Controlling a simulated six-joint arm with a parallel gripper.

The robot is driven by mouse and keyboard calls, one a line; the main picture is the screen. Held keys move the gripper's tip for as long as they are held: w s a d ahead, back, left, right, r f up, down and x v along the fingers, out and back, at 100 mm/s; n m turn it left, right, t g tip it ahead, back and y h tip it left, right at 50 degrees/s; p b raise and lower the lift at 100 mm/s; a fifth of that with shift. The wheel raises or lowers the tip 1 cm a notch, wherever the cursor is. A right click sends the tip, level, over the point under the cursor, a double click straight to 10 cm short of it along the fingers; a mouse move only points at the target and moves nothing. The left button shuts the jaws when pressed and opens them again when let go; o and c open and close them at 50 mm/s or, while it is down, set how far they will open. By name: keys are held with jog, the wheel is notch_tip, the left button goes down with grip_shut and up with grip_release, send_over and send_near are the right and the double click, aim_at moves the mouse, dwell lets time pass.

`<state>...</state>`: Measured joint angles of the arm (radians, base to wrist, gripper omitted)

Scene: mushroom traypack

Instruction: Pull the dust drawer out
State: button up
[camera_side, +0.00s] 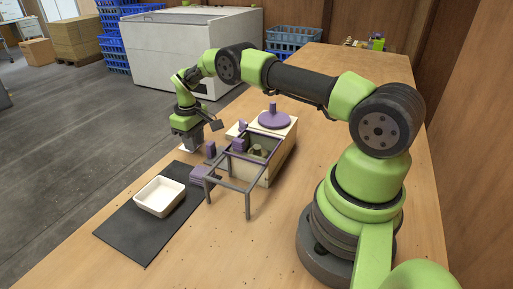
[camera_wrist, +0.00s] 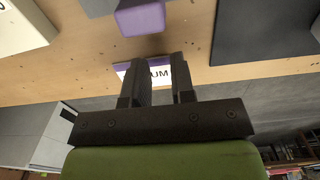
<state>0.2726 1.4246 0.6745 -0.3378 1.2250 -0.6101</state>
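A cream box (camera_side: 273,163) with purple edging stands on the table, with a grey rail frame (camera_side: 228,184) at its front. No part is clearly recognisable as the dust drawer. My gripper (camera_side: 188,146) points down left of the box, apart from the purple blocks. In the wrist view my gripper (camera_wrist: 163,60) is open, with nothing gripped. A white card (camera_wrist: 160,76) with a purple edge and partly hidden letters lies beyond the fingers. A purple block (camera_wrist: 140,17) is above them in the picture.
A white tray (camera_side: 158,211) sits on a dark mat (camera_side: 125,235) at the front left. A round purple lid (camera_side: 273,120) with a knob is on the box's far end. The table's left edge is close to my gripper. Bare table lies right of the box.

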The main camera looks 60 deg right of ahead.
jog(key=shift+r, duration=2.25)
jog(key=shift+a+r, duration=0.1)
jog(key=shift+r, duration=0.25)
jog(key=s+a+r+m+t, duration=0.1)
jog(key=s+a+r, duration=0.15)
jog(key=r, duration=0.45)
jog(key=s+a+r+t, duration=0.1)
jog(key=s+a+r, duration=0.15)
jog(key=r, duration=0.45)
jog(key=s+a+r+m+t, duration=0.1)
jog(key=s+a+r, duration=0.15)
jog(key=r, duration=0.45)
jog(key=s+a+r+m+t+y, duration=0.1)
jog(key=s+a+t, duration=0.1)
jog(key=s, duration=0.8)
jog(key=s+a+r+m+t+y, duration=0.1)
jog(key=s+a, duration=0.4)
jog(key=s, duration=0.6)
jog(key=shift+r+t, duration=0.6)
jog(key=shift+r, duration=0.05)
